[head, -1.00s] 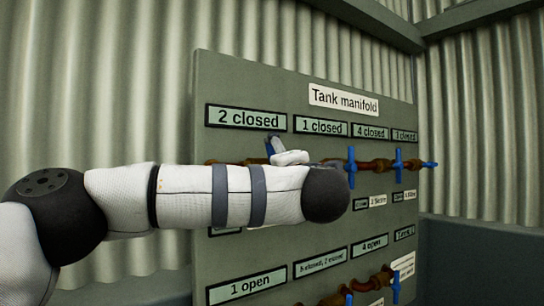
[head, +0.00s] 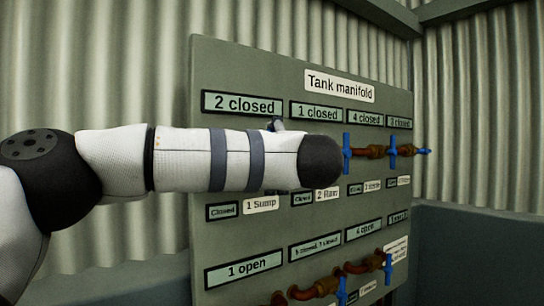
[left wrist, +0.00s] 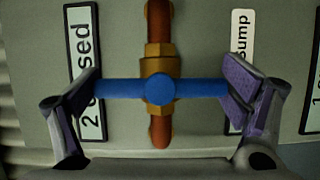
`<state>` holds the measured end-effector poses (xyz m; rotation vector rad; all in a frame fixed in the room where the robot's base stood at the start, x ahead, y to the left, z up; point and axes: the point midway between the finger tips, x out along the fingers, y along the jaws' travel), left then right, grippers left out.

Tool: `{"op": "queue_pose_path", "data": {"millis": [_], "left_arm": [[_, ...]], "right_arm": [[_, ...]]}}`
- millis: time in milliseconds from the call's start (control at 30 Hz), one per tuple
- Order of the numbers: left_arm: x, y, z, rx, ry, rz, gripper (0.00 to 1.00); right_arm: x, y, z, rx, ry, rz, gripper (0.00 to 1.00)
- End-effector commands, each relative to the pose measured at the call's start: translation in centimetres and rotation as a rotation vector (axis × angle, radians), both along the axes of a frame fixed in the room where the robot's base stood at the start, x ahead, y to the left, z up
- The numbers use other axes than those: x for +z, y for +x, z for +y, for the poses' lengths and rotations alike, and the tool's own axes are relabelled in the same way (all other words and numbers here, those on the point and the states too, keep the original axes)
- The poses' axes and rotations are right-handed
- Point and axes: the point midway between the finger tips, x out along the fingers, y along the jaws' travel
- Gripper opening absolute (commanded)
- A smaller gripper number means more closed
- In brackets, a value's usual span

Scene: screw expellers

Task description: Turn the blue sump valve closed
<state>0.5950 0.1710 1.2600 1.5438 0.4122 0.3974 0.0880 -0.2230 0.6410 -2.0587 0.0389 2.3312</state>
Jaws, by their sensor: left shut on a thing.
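The blue sump valve (left wrist: 130,88) fills the middle of the left wrist view, with a long bar handle and a round hub on a brass body. Its handle lies across the copper pipe, at right angles to it. My left gripper (left wrist: 160,88) is shut on the handle, one finger at each end. In the head view my left forearm hides the valve and most of the gripper. The "1 Sump" label (head: 261,204) shows below the arm, beside a small display reading "Closed" (head: 222,211). My right gripper is in neither view.
The grey tank manifold panel (head: 230,65) stands ahead. Other blue valves (head: 347,154) (head: 393,152) sit right of my arm on the upper pipe. A lower pipe (head: 327,287) carries more valves. A corrugated wall (head: 110,60) is behind.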

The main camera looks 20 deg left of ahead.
Motion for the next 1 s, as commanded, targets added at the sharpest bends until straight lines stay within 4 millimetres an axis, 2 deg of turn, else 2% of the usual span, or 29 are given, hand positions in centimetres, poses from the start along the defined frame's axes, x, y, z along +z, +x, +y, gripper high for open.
{"op": "queue_pose_path", "data": {"millis": [67, 100, 133, 433, 533, 667, 800, 1000], "left_arm": [[0.2, -0.1, -0.1, -0.002, 0.004, -0.003, 0.63], [0.2, -0.1, -0.1, -0.002, 0.004, -0.003, 0.96], [0.2, -0.1, -0.1, -0.001, 0.003, -0.004, 1.00], [0.1, 0.0, 0.0, -0.001, 0.002, -0.001, 1.00], [0.1, -0.6, -0.4, -0.003, 0.003, -0.001, 1.00], [0.2, -3.1, -1.9, -0.005, 0.005, -0.003, 1.00], [0.3, -6.6, -3.8, -0.004, 0.006, -0.005, 1.00], [0.2, -9.8, -5.6, -0.002, 0.004, -0.003, 1.00]], "right_arm": [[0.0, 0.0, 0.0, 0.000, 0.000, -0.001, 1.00], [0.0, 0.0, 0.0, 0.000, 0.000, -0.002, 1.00], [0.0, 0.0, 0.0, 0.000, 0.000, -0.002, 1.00], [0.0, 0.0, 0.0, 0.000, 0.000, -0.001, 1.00], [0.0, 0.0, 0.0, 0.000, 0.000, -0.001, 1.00], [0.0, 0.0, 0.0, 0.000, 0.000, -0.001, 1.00], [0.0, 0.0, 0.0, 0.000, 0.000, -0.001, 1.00], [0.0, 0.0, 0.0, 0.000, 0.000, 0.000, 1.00]]}}
